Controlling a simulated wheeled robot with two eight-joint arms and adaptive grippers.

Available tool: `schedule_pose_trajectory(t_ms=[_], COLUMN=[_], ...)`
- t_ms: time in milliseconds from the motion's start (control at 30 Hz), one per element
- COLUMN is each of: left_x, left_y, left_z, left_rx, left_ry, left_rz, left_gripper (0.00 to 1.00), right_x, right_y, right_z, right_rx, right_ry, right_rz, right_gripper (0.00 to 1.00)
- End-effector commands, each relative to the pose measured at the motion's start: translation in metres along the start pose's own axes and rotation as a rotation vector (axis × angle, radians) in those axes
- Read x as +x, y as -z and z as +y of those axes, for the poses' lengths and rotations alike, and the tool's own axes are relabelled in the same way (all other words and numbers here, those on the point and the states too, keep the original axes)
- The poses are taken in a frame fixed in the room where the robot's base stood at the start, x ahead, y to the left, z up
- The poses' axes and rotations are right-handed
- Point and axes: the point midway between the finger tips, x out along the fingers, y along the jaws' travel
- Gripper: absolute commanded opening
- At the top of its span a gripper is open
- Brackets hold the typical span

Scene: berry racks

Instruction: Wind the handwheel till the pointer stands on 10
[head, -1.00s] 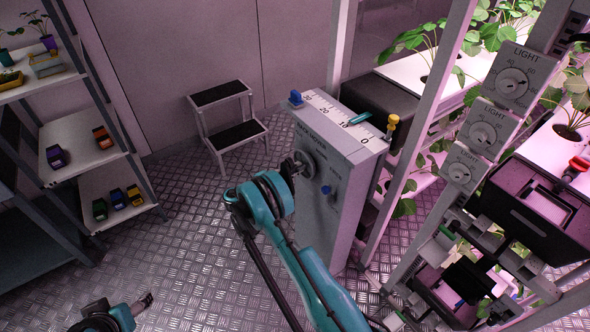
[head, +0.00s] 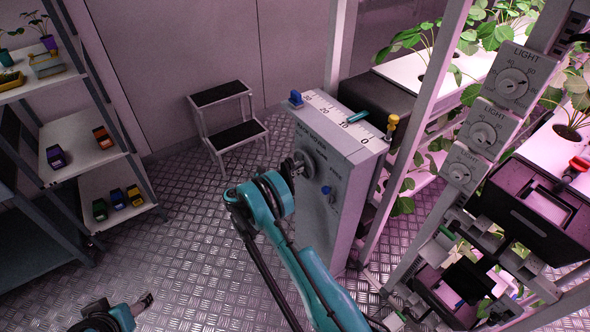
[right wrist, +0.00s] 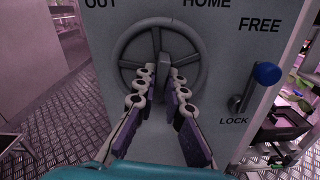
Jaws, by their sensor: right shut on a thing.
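The grey box (head: 345,205) stands upright with a white number scale (head: 322,105) on its top, 0 at the near right end and higher numbers toward the far left. The teal pointer (head: 358,116) lies across the scale close to the 10 mark; its exact reading is too small to tell. The handwheel (right wrist: 122,48) is on the box's front face. My right gripper (right wrist: 165,78) is shut on the wheel near its hub; it also shows in the head view (head: 291,168). My left gripper (head: 146,302) is low at the left, away from the box, its jaws unclear.
A lever with a blue knob (right wrist: 267,73) sits right of the wheel, tilted up between FREE and LOCK. A step stool (head: 230,125) stands behind, shelves (head: 85,140) at left, plant racks at right.

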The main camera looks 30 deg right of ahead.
Motion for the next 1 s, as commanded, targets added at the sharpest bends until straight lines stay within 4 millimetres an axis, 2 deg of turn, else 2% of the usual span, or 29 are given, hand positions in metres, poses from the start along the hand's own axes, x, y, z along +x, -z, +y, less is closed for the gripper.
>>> schedule_pose_trajectory(t_ms=[400,967,1000], left_x=[0.0001,0.0002,0.0002], left_y=[-0.0001,-0.0001,-0.0001], left_z=[0.0,0.0,0.0], left_rx=[0.0,0.0,0.0], left_ry=[0.0,0.0,0.0], left_rz=[0.0,0.0,0.0], left_gripper=[0.66,0.66,0.66], right_x=[-0.0005,-0.0006,-0.0006], right_y=[0.0012,0.0013,0.0013], right_z=[-0.0003,-0.0005,-0.0005], right_rx=[-0.193,-0.221,-0.221], right_ry=[0.0,0.001,0.001], right_rz=[0.003,0.003,0.003], right_gripper=[0.0,0.0,0.18])
